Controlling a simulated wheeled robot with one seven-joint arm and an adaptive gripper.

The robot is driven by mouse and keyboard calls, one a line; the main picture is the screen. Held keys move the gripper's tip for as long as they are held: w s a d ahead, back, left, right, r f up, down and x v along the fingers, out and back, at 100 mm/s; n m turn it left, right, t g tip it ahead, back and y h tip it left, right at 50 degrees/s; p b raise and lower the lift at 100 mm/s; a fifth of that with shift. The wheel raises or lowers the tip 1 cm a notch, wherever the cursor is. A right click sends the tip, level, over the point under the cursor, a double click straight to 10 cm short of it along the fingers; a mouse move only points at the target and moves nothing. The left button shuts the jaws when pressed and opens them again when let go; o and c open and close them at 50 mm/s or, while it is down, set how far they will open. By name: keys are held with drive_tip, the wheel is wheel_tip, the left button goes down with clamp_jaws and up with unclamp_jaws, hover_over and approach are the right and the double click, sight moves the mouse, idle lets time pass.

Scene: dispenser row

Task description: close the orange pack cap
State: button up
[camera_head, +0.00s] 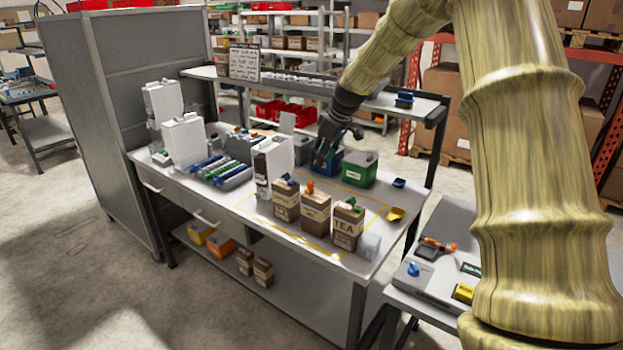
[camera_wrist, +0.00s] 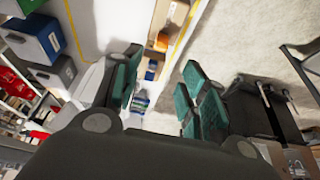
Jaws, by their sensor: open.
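The orange pack (camera_head: 315,214) is a brown labelled carton, standing upright in the middle of a row of three packs at the table's front. Its orange cap (camera_head: 310,187) sticks up on top; how far it is open is too small to tell. My gripper (camera_head: 321,157) hangs behind and above the pack row, near the blue and green containers, apart from the orange cap. In the wrist view my gripper (camera_wrist: 163,64) has its green-padded fingers spread with nothing between them.
A blue-capped pack (camera_head: 286,200) stands left of the orange pack and a green-capped TEA pack (camera_head: 347,226) stands right. A white dispenser (camera_head: 275,160) and a green container (camera_head: 359,169) stand behind. A yellow piece (camera_head: 396,214) lies at the right on the table (camera_head: 236,200).

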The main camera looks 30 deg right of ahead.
sight(311, 185)
drive_tip(key=shift+p+x, duration=1.9)
drive_tip(key=shift+x, duration=3.35)
drive_tip(key=shift+w, duration=0.1)
clamp_jaws()
